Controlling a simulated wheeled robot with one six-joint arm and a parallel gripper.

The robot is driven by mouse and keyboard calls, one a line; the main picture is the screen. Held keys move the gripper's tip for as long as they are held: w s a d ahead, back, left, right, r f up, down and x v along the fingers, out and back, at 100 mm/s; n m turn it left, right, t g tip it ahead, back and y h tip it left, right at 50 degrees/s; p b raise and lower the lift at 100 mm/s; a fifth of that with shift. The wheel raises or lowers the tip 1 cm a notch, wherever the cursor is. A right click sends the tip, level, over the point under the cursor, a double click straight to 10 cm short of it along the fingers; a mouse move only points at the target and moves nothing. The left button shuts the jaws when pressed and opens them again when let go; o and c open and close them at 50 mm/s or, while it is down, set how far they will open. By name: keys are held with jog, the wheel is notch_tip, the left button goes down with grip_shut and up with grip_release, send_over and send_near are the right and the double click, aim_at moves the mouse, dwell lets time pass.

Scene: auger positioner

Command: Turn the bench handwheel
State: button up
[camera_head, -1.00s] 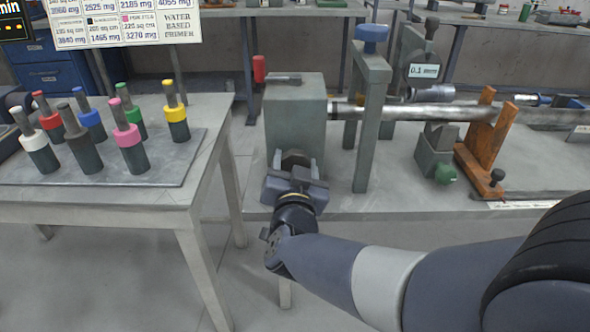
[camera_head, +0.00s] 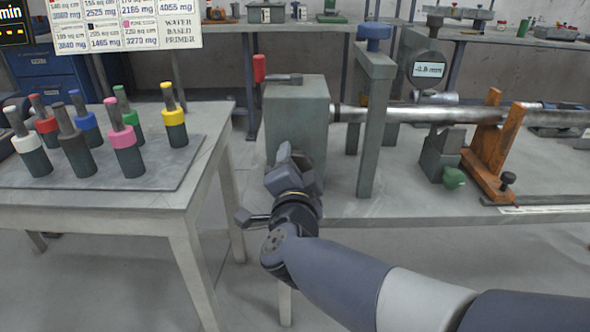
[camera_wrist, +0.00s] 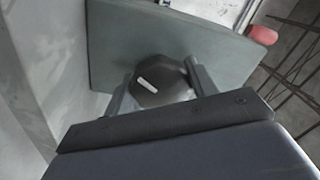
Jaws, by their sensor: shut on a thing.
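The handwheel (camera_wrist: 158,86) is a dark knob with a white mark on the front face of a grey-green housing (camera_head: 297,115). In the wrist view one finger of my gripper (camera_wrist: 160,84) lies on each side of the handwheel, and the jaws are shut on it. In the head view my gripper (camera_head: 283,166) is tilted against the front of the housing and hides the handwheel. A display (camera_head: 428,70) on the bench post shows a small negative reading in mm; its digits are hard to read.
A steel shaft (camera_head: 415,113) runs right from the housing, with an orange wooden stand (camera_head: 492,150) near it. A red-handled lever (camera_head: 260,70) stands on the housing's left. The left table (camera_head: 205,170) carries several colour-banded cylinders. Floor shows between table and bench.

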dwell(0.5)
jog(key=o, duration=1)
jog(key=s+p, duration=0.3)
jog(key=s, duration=0.7)
jog(key=shift+s+a, duration=0.15)
jog(key=shift+s, duration=0.25)
jog(key=shift+w, duration=0.15)
jog(key=shift+w+d+b, duration=0.2)
jog(key=shift+w+b, duration=1.3)
jog(key=shift+w, duration=3.75)
